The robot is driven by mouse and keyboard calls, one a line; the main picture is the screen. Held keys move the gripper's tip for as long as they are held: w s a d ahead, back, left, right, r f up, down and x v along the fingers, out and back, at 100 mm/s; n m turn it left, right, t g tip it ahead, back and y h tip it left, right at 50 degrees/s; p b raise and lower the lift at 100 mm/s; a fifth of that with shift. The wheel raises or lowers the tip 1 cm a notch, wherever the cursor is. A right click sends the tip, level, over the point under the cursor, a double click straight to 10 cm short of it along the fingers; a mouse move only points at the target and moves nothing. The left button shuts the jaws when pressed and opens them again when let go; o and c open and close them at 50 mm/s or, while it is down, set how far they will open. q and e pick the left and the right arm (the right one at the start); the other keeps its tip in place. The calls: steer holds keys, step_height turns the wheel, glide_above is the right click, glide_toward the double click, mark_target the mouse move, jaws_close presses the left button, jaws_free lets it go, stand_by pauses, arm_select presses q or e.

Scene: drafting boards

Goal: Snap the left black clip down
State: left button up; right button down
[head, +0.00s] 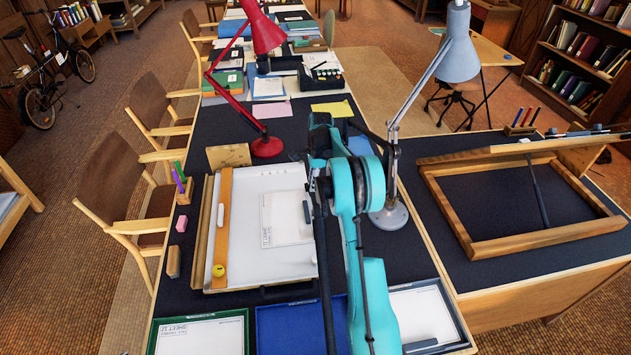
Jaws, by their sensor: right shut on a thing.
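A drafting board (275,263) lies on the dark table left of my teal right arm. A white sheet (287,217) with printed text lies on it. A wooden straightedge (222,225) with a yellow knob runs along its left side. A small black piece (306,211), perhaps a clip, shows at the sheet's right edge. My right gripper (318,185) is over the board's upper right edge, partly hidden by its own arm. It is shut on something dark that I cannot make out. No other black clip can be told clearly. My left gripper is not in view.
Green (247,336) and blue (290,325) trays are in front. A wooden frame (490,245) is on the right table. A pen holder (184,192) and erasers stand left.

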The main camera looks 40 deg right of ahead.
mark_target(306, 186)
steer(key=h, duration=0.1)
steer(key=a+g+h, duration=0.1)
steer(key=shift+w+a+r+h, duration=0.1)
steer(key=shift+w+a+h, duration=0.1)
steer(key=shift+w+h, duration=0.15)
steer(key=h, duration=0.1)
steer(key=a+g+h, duration=0.1)
steer(key=w+g+h, duration=0.1)
steer(key=shift+a+f, duration=0.2)
steer(key=shift+f, duration=0.05)
steer(key=h, duration=0.1)
steer(key=g+h+b, duration=0.1)
steer(key=a+f+g+h+b, duration=0.1)
steer(key=shift+w+a, duration=0.1)
steer(key=shift+w, duration=0.15)
steer(key=shift+w+a+f+g+h+b, duration=0.2)
steer(key=shift+g+h+b, duration=0.3)
steer(key=shift+h+b, duration=0.4)
steer(key=shift+w+a+f+g+h+b, duration=0.1)
steer(key=shift+a+f+g+h+b, duration=0.3)
steer(key=shift+h+b, duration=0.5)
steer(key=shift+d+r, duration=0.1)
steer(key=c, duration=1.5)
jaws_free()
steer(key=shift+r, duration=0.1)
